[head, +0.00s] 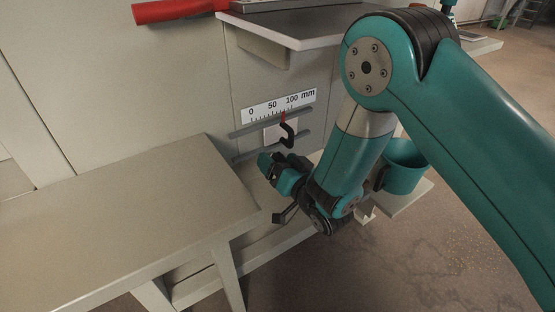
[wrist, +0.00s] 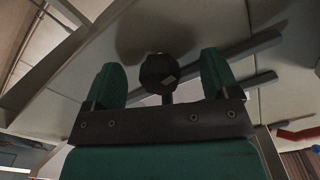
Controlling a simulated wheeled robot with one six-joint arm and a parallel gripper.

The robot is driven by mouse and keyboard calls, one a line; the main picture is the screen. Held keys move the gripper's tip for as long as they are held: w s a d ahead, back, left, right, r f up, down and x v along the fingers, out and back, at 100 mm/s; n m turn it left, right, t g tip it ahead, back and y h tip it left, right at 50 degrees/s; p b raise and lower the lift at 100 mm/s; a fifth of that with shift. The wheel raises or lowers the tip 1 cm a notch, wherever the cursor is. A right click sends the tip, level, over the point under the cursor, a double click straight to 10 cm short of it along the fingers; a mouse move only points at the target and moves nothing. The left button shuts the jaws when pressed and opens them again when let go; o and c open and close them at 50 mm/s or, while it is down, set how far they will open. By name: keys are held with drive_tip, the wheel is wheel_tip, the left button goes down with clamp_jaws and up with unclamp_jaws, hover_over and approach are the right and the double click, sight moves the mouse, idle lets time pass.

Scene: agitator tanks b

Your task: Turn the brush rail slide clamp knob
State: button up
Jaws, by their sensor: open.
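In the wrist view a black, faceted round knob (wrist: 159,72) on a short stem shows between the two green fingers of my gripper (wrist: 163,74). The gripper is open, with a visible gap on each side of the knob; I cannot tell how deep the knob sits between the fingers.
A white scale marked 0, 50, 100 mm (head: 278,105) is above the rails. A grey bench (head: 120,215) fills the lower left, close to my gripper. A shelf (head: 285,30) juts out above, with a red handle (head: 175,11) beside it. A teal cup-like container (head: 405,170) is at right.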

drive_tip(key=shift+b+v, duration=0.35)
drive_tip(key=shift+v, duration=2.4)
